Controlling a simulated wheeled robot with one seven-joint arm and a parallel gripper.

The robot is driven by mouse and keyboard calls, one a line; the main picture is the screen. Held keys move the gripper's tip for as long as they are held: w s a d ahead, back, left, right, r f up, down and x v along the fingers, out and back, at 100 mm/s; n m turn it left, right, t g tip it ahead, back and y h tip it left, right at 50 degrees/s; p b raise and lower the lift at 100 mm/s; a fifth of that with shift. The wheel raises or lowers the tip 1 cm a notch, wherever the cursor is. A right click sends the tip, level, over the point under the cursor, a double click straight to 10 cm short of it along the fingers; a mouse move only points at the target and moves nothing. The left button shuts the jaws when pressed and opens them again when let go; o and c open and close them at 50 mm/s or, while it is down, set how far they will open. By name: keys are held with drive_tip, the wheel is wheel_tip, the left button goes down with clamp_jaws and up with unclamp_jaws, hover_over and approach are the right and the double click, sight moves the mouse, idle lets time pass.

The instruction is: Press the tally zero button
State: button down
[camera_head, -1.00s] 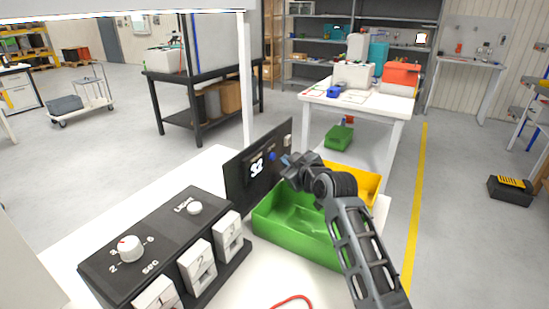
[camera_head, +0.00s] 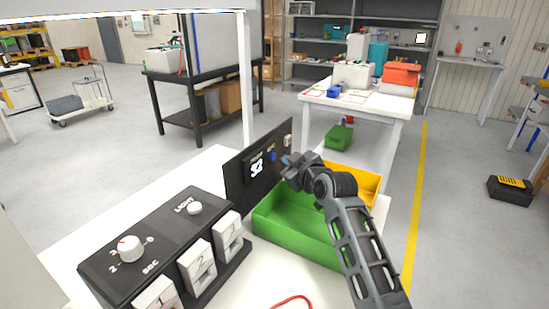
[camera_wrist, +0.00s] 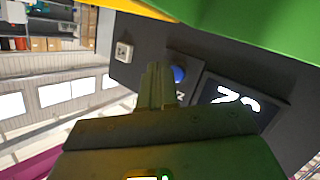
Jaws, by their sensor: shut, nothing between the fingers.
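An upright black tally panel (camera_head: 236,182) stands on the white bench in the head view. It carries a display (camera_head: 257,167) with white digits and a round blue button (camera_head: 273,156). The button also shows in the wrist view (camera_wrist: 180,74), beside the display (camera_wrist: 238,99); a finger partly covers it there. My gripper (camera_head: 287,159) is shut and empty, with its fingertips close in front of the panel near the button. In the wrist view the fingertips (camera_wrist: 158,72) lie just left of the button. I cannot tell whether they touch the panel.
A green bin (camera_head: 290,226) and a yellow bin (camera_head: 365,181) sit under and behind my gripper. A black control box (camera_head: 165,235) with a dial and white rocker switches stands at the left front. A red cable (camera_head: 292,300) lies at the front edge.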

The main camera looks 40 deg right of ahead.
drive_tip(key=shift+w+a, duration=0.1)
drive_tip(key=shift+w, duration=0.05)
drive_tip(key=shift+w+a, duration=0.1)
drive_tip(key=shift+w, duration=0.15)
drive_tip(key=shift+w+a, duration=0.1)
drive_tip(key=shift+w, duration=0.3)
idle(0.9)
drive_tip(key=shift+s, duration=0.15)
drive_tip(key=shift+s+d, duration=0.25)
drive_tip(key=shift+s, duration=0.4)
drive_tip(key=shift+s, duration=0.1)
drive_tip(key=shift+s+d, duration=0.3)
drive_tip(key=shift+s, duration=0.45)
drive_tip(key=shift+s+d, duration=0.25)
drive_tip(key=shift+s, duration=0.55)
drive_tip(key=shift+s+d, duration=0.3)
drive_tip(key=shift+s, duration=0.45)
